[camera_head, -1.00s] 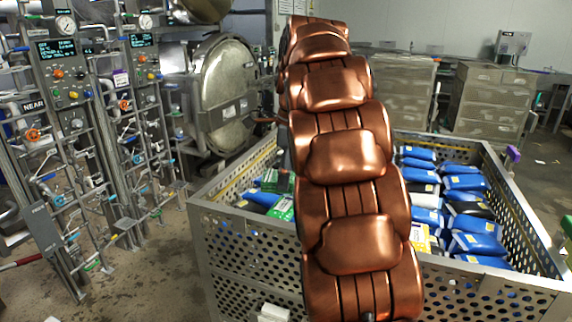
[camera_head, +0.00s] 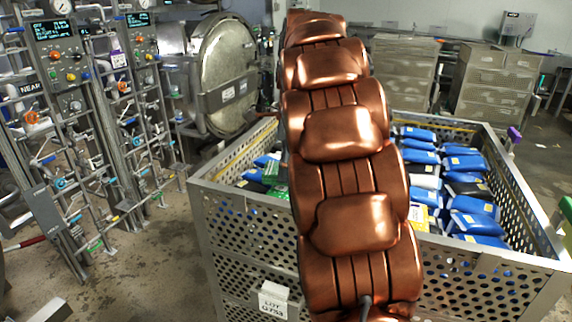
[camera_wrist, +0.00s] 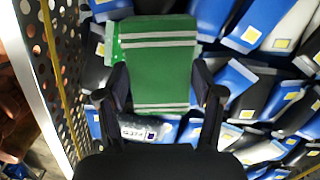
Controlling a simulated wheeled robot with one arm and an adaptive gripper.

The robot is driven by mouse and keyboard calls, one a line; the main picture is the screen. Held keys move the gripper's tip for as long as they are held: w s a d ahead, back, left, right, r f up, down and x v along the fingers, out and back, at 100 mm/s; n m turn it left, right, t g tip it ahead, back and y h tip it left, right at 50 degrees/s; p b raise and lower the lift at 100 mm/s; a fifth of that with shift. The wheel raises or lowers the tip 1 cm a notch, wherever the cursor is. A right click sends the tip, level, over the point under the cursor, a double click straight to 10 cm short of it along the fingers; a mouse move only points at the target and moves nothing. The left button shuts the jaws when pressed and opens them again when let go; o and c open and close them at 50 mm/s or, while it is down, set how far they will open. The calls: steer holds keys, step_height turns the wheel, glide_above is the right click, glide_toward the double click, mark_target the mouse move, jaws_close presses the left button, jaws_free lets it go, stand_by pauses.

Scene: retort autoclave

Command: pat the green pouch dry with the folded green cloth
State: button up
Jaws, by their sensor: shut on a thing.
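The folded green cloth (camera_wrist: 160,75), with grey stripes, is between the fingers of my gripper (camera_wrist: 163,95) in the wrist view. My gripper is shut on it, above the packed pouches. A bright green edge (camera_wrist: 113,42) shows just left of the cloth; it may be the green pouch, mostly hidden under the cloth. In the head view, green printed items (camera_head: 279,192) lie in the crate just left of my arm, partly cut off by it. I cannot tell there which is pouch and which is cloth. My gripper is hidden in the head view.
The perforated metal crate (camera_head: 245,222) holds several blue and black pouches (camera_head: 472,204). Its wall (camera_wrist: 40,60) runs close along the left of the wrist view. A grey pouch with a label (camera_wrist: 145,128) lies below the cloth. Pipe racks and a round vessel door (camera_head: 225,75) stand left.

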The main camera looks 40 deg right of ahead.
steer(key=shift+f, duration=0.65)
stand_by(1.9)
steer(key=shift+r, duration=3.6)
steer(key=shift+f, duration=0.15)
steer(key=shift+s+a+f+b, duration=0.2)
steer(key=shift+a+f+b, duration=0.2)
steer(key=shift+f, duration=0.55)
steer(key=shift+s+a+f+b, duration=0.15)
steer(key=shift+a+f+b, duration=0.25)
steer(key=shift+f, duration=0.5)
steer(key=shift+s+a+f+b, duration=0.2)
steer(key=shift+a+f+b, duration=0.15)
steer(key=shift+f, duration=0.6)
steer(key=shift+f, duration=0.55)
